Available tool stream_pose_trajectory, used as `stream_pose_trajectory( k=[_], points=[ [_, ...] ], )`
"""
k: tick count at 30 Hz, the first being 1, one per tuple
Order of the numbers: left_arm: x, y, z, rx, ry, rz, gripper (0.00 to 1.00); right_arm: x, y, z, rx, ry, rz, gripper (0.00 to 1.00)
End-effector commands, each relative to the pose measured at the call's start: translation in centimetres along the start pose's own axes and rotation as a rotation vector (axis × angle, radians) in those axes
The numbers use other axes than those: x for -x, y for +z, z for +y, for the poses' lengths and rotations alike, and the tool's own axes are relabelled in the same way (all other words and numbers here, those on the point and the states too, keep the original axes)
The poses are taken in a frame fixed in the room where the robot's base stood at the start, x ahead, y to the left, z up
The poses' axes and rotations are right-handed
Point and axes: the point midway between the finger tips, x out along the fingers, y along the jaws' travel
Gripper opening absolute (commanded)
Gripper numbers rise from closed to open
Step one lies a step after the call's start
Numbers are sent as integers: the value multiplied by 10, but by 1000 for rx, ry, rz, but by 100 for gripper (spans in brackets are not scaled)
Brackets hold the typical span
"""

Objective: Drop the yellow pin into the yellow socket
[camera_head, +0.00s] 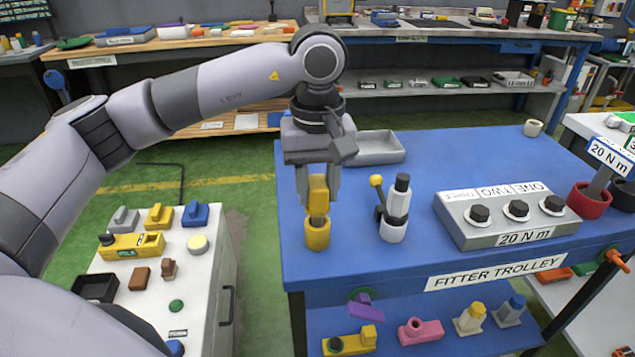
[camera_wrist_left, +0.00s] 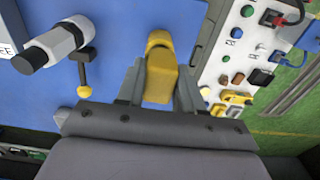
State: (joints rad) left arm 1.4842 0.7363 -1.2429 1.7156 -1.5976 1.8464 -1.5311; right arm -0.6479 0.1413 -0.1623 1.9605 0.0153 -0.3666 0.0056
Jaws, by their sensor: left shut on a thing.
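The yellow pin (camera_head: 318,190) is upright between the fingers of my left gripper (camera_head: 318,198), which is shut on it. It also shows between the fingers in the left wrist view (camera_wrist_left: 161,78). The yellow socket (camera_head: 317,237) stands on the blue trolley top near its left front corner. The pin's lower part lines up with the socket mouth in the head view. I cannot tell how far it is inside, as the rim hides its lower end. My right gripper is not in view.
Right of the yellow socket is a white socket (camera_head: 392,232) holding a grey-black pin, with a yellow-knobbed lever (camera_head: 377,186) beside it. Further right is a grey box (camera_head: 505,228) with black knobs. A grey tray (camera_head: 378,147) lies behind.

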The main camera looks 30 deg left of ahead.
Motion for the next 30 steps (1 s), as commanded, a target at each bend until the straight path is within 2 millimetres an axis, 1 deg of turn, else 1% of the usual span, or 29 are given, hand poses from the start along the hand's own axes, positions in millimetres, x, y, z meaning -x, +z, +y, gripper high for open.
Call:
stream_pose_trajectory(
  k=[30],
  points=[
    [-26,0,0,0,1,0,0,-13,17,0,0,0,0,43]
  ],
)
